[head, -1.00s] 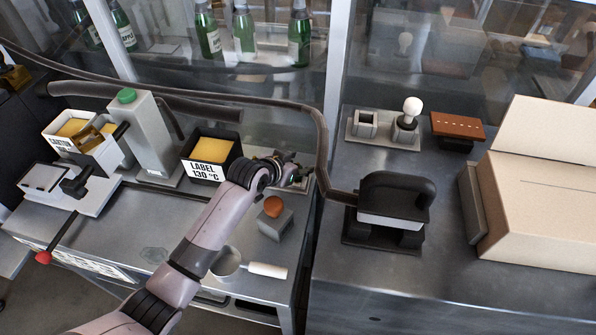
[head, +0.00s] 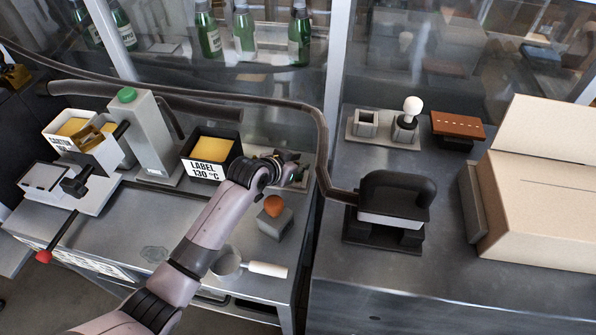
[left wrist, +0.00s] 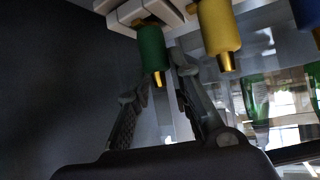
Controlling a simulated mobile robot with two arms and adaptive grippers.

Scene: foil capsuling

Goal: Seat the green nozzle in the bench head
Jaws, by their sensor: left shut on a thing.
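In the left wrist view the green nozzle (left wrist: 152,50), with a gold tip, hangs point-down below a pale holder (left wrist: 150,12). My left gripper (left wrist: 158,82) has its fingers on either side of the nozzle's lower end and is shut on it. In the head view my left gripper (head: 290,172) is over the bench, right of the label box, and the nozzle is hidden there. I cannot tell which part is the bench head. My right gripper is not in view.
A yellow nozzle (left wrist: 219,35) hangs close to the right of the green one. The label box (head: 212,158) and a grey tower (head: 150,135) stand to the left. An orange knob on a block (head: 273,215) and a white-handled pan (head: 228,264) are in front.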

